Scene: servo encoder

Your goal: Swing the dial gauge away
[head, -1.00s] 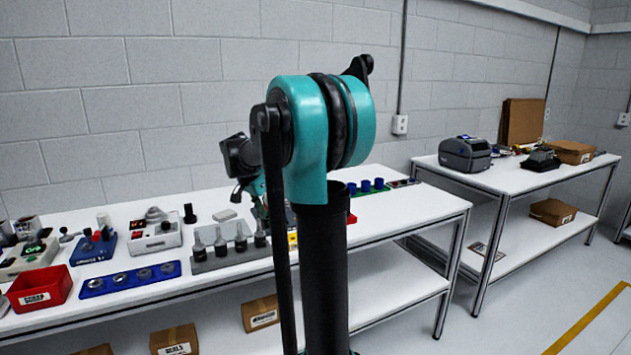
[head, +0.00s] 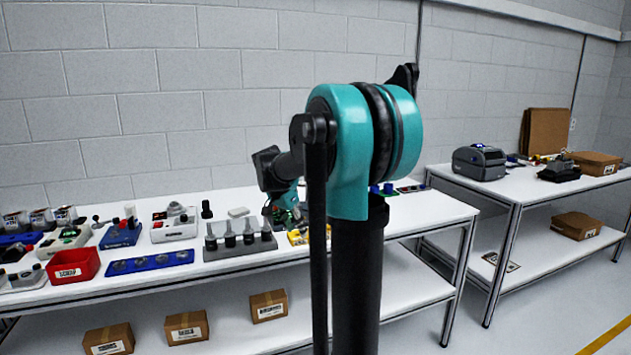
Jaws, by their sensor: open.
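I cannot make out the dial gauge for certain in the head view. My own teal and black arm fills the middle and covers part of the bench (head: 130,281). The far end of my arm reaches down over the bench near a green board (head: 287,216), but no gripper fingers can be made out there. A white and grey device with a rounded top (head: 174,224) stands on the bench to the left.
A second table with a label printer (head: 479,163) stands right. Cardboard boxes (head: 186,327) are on the lower shelf.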

